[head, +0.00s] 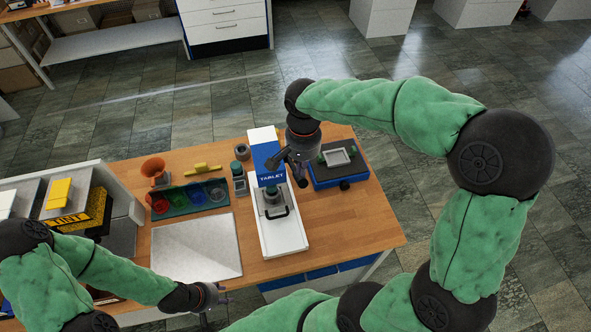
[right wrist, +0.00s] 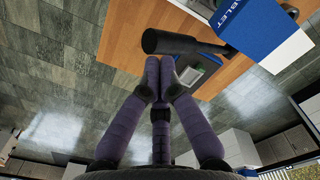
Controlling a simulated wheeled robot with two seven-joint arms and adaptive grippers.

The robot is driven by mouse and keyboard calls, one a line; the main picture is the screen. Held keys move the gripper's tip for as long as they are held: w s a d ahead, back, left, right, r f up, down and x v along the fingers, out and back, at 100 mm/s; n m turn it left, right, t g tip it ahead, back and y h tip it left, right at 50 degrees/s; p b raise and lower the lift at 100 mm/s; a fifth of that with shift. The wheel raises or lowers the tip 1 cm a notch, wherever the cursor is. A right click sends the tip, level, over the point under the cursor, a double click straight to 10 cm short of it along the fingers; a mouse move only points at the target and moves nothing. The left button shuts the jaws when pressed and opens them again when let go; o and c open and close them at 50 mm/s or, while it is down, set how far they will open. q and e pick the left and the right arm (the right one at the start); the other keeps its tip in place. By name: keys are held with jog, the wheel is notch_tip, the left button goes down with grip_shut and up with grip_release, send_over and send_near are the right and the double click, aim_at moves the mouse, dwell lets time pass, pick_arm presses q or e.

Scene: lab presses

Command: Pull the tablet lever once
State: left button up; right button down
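The tablet press (head: 267,178) is a white and blue machine marked TABLET, standing on the wooden table in the head view. Its blue top also shows in the right wrist view (right wrist: 255,22). The black lever handle (right wrist: 172,42) sticks out from the press's side in the right wrist view. My right gripper (head: 298,172) is beside the press top, on its right. Its fingertips (right wrist: 160,60) are together, just by the handle; I cannot tell whether they touch it. My left gripper (head: 222,294) is at the table's front edge, empty, its fingers apart.
A blue device with a dark top (head: 340,160) stands right of the press. A grey plate (head: 196,248), a green rack of coloured cups (head: 188,198) and an orange funnel (head: 155,170) lie to the left. The table's front right is clear.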

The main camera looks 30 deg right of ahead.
jog(key=shift+r+p, duration=1.25)
jog(key=shift+r, duration=0.85)
